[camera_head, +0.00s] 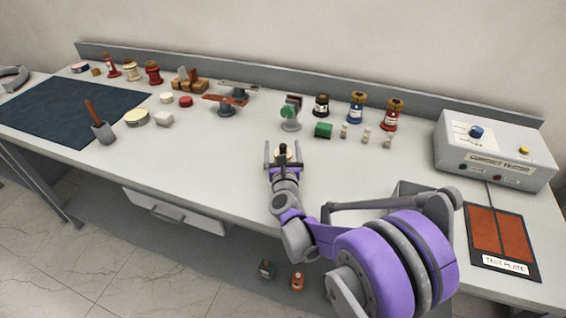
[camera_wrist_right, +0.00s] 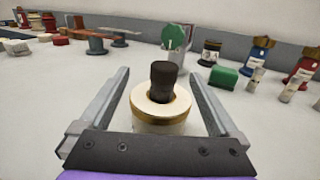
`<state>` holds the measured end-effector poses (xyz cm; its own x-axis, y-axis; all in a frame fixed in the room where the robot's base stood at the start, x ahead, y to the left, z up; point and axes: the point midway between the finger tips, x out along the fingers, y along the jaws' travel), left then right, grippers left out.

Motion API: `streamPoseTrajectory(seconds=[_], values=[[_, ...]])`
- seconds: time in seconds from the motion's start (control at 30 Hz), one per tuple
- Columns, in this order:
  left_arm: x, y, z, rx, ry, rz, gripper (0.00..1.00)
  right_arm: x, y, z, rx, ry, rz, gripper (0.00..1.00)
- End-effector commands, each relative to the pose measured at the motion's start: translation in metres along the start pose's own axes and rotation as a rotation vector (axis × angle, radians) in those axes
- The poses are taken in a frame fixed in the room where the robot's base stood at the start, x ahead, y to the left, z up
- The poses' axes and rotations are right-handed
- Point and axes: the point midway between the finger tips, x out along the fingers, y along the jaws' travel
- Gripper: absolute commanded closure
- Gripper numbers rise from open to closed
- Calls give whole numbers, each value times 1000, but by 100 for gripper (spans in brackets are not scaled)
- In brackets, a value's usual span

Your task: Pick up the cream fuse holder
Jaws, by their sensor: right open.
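The cream fuse holder (camera_wrist_right: 152,104) is a round cream piece with a gold-brown band and a dark upright knob on top. It stands upright between the fingers of my right gripper (camera_wrist_right: 157,78) in the right wrist view. In the head view the right gripper (camera_head: 282,151) is low over the middle of the bench, with a finger on each side of the holder. The gripper is open, and a gap shows between the fingers and the holder. The holder's lower part is hidden by the gripper's palm. My left gripper is not in view.
A green block (camera_head: 323,130) and small cream-and-metal fuses (camera_head: 366,135) stand behind to the right. A green disc on a stand (camera_head: 290,115) is just behind. The grey contact tester box (camera_head: 495,150) is at right. Bench (camera_head: 215,150) left of the gripper is clear.

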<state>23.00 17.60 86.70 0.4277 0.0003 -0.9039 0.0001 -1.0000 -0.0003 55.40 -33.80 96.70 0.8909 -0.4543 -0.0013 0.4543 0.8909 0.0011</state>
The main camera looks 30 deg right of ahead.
Motion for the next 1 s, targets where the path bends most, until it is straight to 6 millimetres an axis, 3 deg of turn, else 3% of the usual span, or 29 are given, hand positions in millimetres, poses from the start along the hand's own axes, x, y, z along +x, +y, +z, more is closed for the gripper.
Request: streamPoseTrajectory(seconds=[0.2,0.23,0.77,1.0], values=[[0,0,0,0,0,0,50,1,0,0,-1,0,0,3],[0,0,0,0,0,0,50,1,0,0,-1,0,0,7],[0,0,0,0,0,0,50,1,0,0,-1,0,0,100],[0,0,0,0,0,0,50,1,0,0,-2,-1,0,100]])
